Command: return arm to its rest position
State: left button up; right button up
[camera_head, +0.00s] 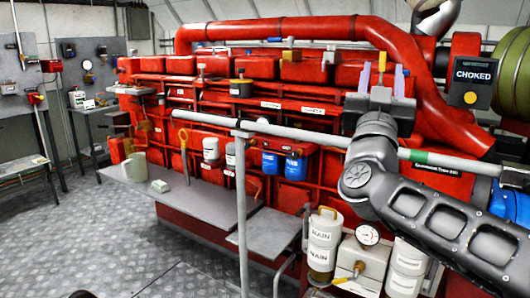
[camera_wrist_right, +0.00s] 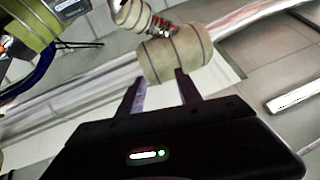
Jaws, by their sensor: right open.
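My right arm (camera_head: 440,222) comes in from the right of the head view and reaches up in front of the red engine (camera_head: 270,95). My right gripper (camera_head: 382,78) points upward at the engine's upper right, with its two purple fingers apart and nothing held between them. In the right wrist view the same gripper (camera_wrist_right: 160,92) is open. A beige wrapped pipe section (camera_wrist_right: 175,55) shows beyond its fingertips; I cannot tell how far off it is. My left gripper is not in view.
A grey rail (camera_head: 300,133) runs behind my right arm, with a post (camera_head: 242,215) down to the floor. White canisters (camera_head: 323,243) and a gauge (camera_head: 367,235) stand below the arm. A "CHOKED" box (camera_head: 473,80) is at the right. Floor at left (camera_head: 85,235) is clear.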

jog(key=w+a+f+n+g+y+p, duration=0.1)
jog(key=w+a+f+n+y, duration=0.15)
jog(key=a+f+y, duration=0.5)
jog(key=w+a+f+n+g+y, duration=0.15)
jog(key=w+a+f+y, duration=0.3)
jog(key=f, duration=0.55)
jog(key=s+a+f+n+g+y+p, duration=0.1)
jog(key=a+f+g, duration=0.2)
jog(key=f, duration=1)
jog(key=s+a+f+g+p, duration=0.2)
jog(key=f+g, duration=0.2)
jog(key=f, duration=0.9)
jog(key=s+f+g+p, duration=0.2)
jog(key=s+f+g, duration=0.1)
jog(key=s+f, duration=0.65)
jog(key=s+f+g+p, duration=0.1)
jog(key=s+f+g, duration=0.4)
jog(key=f, duration=0.7)
jog(key=s+d+f+m+g+p, duration=0.1)
jog(key=s+f, duration=0.3)
jog(key=s, duration=0.6)
jog(key=s+d+f+m+g+p, duration=0.1)
jog(key=s+f, duration=0.4)
jog(key=s, duration=0.6)
jog(key=d+g+p, duration=0.1)
jog(key=g+p, duration=0.1)
jog(key=shift+g+p, duration=0.35)
